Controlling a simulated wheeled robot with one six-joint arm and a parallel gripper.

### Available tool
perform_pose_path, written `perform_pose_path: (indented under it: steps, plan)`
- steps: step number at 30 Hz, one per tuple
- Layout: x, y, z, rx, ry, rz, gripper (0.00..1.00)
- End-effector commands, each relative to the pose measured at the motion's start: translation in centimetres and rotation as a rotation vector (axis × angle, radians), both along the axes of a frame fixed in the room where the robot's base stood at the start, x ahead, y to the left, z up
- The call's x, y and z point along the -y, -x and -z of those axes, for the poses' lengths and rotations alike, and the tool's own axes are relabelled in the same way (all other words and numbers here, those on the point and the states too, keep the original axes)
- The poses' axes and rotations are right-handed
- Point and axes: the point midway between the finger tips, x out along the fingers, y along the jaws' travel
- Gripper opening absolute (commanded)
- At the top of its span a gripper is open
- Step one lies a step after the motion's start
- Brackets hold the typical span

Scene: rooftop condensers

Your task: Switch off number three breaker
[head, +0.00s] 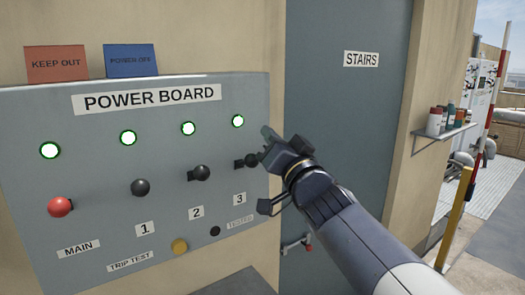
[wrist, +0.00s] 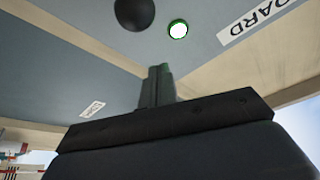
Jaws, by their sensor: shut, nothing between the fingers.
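The grey power board (head: 110,205) carries a red main knob (head: 60,206) and black breaker knobs one (head: 141,187), two (head: 200,173) and three (head: 251,160). The number three label (head: 240,199) is below the third knob. The light above breaker three (head: 238,121) is lit white with a green rim. My gripper (head: 267,133) is just right of knob three, close to the board's right edge; contact cannot be told. In the wrist view my shut, empty fingers (wrist: 158,84) point toward the board, with a black knob (wrist: 134,12) and a lit light (wrist: 177,28) beyond.
A yellow trip test button (head: 180,246) and a small dark tester button (head: 215,231) sit low on the board. Red and blue signs stand on its top. The stairs door (head: 345,110) is behind my arm. A shelf with cans (head: 445,130) is at right.

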Motion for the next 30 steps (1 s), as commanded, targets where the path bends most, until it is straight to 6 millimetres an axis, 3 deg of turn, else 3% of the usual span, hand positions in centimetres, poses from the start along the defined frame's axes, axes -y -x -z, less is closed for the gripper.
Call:
perform_pose_path:
  steps: [1,3,10,30]
  plan:
    - [-0.5,-0.7,-0.3,-0.002,0.001,-0.003,0.00]
    - [-0.9,-0.1,1.3,-0.004,-0.001,-0.004,0.00]
    - [-1.7,0.5,3.0,-0.001,0.000,-0.002,0.00]
    - [-1.8,0.6,3.8,0.012,-0.007,-0.001,0.00]
